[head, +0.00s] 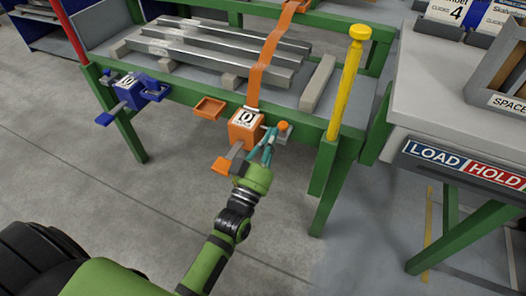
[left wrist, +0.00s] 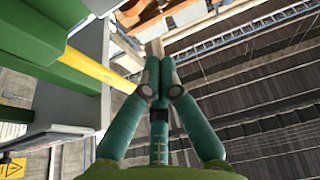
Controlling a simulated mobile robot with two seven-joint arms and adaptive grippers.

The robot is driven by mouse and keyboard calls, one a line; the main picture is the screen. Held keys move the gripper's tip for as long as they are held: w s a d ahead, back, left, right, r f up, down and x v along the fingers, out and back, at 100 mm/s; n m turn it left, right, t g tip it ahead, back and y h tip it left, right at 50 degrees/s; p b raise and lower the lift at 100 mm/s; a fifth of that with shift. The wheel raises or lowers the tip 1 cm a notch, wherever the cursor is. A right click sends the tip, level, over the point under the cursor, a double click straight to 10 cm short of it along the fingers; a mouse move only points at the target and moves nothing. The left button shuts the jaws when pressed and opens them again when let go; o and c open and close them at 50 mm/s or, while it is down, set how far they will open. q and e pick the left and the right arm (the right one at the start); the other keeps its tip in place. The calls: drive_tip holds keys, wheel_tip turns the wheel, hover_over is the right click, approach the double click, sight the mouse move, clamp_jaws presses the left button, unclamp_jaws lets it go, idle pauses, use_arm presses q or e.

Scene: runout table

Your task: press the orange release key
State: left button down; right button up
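The orange winch-like unit (head: 245,128) is fixed to the front green rail of the table, under an orange strap. A grey arm with an orange block (head: 221,166) sticks out at its lower left. A small orange knob (head: 283,126) shows at its right. I cannot tell for sure which of these is the release key. My left gripper (head: 268,145) is just right of the unit, close to the knob; contact cannot be told. In the left wrist view its teal fingers (left wrist: 160,72) are together at the tips, with nothing seen between them. My right gripper is not in view.
A blue unit of the same kind (head: 128,90) is on the rail at left. An orange tray (head: 209,108) and a yellow post (head: 347,80) flank the orange unit. Metal bars (head: 215,45) lie on the table. A LOAD/HOLD bench (head: 445,105) stands at right.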

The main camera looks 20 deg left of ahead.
use_arm(q)
drive_tip(key=shift+v, duration=2.25)
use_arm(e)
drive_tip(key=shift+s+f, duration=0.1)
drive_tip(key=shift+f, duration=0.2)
